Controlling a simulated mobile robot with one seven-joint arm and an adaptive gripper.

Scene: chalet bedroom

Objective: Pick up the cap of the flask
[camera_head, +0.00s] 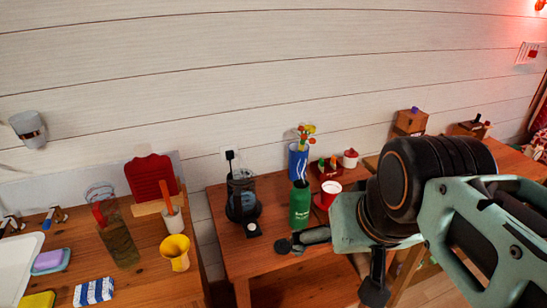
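A green flask (299,207) with pale lettering stands upright on the wooden table. Its dark top end (300,184) may be the cap, but it is too small to be sure. A small dark round piece (253,229) with a pale patch lies on the table to the left of the flask; I cannot tell whether it is a cap. My gripper (330,268) is open, with its fingers spread wide. One finger points left, in front of the flask's base, and the other points down past the table's front. Nothing shows between the fingers.
A dark glass jug (243,197) stands left of the flask, a blue vase (298,161) with flowers behind it, and a red cup (328,193) to its right. A left counter (145,275) holds a yellow cup (175,252) and a bottle (116,240). My arm hides the table's right part.

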